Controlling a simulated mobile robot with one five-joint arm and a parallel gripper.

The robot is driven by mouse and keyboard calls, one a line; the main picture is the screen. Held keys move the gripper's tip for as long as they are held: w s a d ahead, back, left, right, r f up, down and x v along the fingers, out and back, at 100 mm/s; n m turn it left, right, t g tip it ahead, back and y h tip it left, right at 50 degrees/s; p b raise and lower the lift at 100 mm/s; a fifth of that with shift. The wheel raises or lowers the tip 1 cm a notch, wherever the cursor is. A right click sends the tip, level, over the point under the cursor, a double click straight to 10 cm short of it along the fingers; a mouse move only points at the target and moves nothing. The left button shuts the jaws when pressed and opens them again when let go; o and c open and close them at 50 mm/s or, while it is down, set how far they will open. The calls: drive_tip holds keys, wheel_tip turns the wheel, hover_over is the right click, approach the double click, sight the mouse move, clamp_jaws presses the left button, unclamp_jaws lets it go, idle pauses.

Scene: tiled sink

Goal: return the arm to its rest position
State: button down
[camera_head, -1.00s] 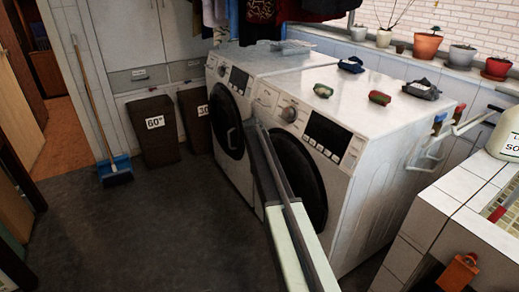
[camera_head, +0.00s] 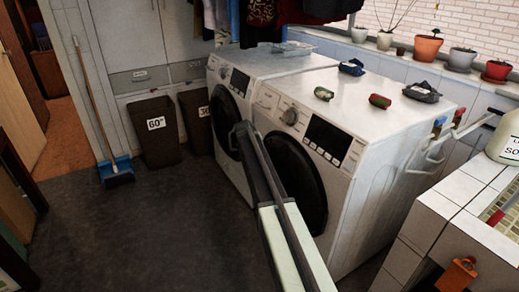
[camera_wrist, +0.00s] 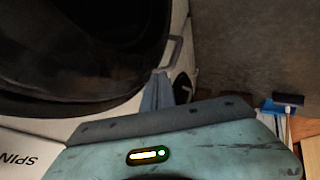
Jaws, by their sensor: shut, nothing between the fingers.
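My arm reaches up from the bottom of the head view, in front of the right washing machine (camera_head: 350,120). My gripper (camera_head: 241,129) is at its far end, in front of the gap between the two machines' round doors. In the wrist view, my gripper (camera_wrist: 158,90) shows as narrow grey fingers, shut and empty, beyond the worn blue-green wrist housing. A dark round machine door (camera_wrist: 80,45) fills the upper left there. Whether the gripper touches the machine cannot be told.
The left washing machine (camera_head: 228,105) stands beside the right one. Brown bins (camera_head: 157,140) and a blue broom (camera_head: 117,172) are at the back left. A tiled counter (camera_head: 455,190) is at the right. The dark floor (camera_head: 130,240) at left is clear.

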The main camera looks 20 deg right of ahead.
drive_tip(key=w+a+r+p+v, duration=0.1)
drive_tip(key=p+v, duration=0.8)
drive_tip(key=v, duration=0.4)
drive_tip(key=s+a+g+y+p, duration=0.1)
drive_tip(key=s+a+g+p, duration=0.1)
drive_tip(key=s, duration=1)
drive_tip(key=s+a+r+m+g+y+p, duration=0.1)
drive_tip(key=s+a, duration=0.3)
drive_tip(key=s, duration=0.8)
drive_tip(key=s+a+m+g+y+p, duration=0.1)
drive_tip(key=s+a+g+y+p, duration=0.1)
drive_tip(key=s, duration=1.1)
drive_tip(key=shift+a+r+g+p, duration=0.25)
drive_tip(key=shift+a+g+p, duration=0.45)
drive_tip(key=shift+a, duration=0.45)
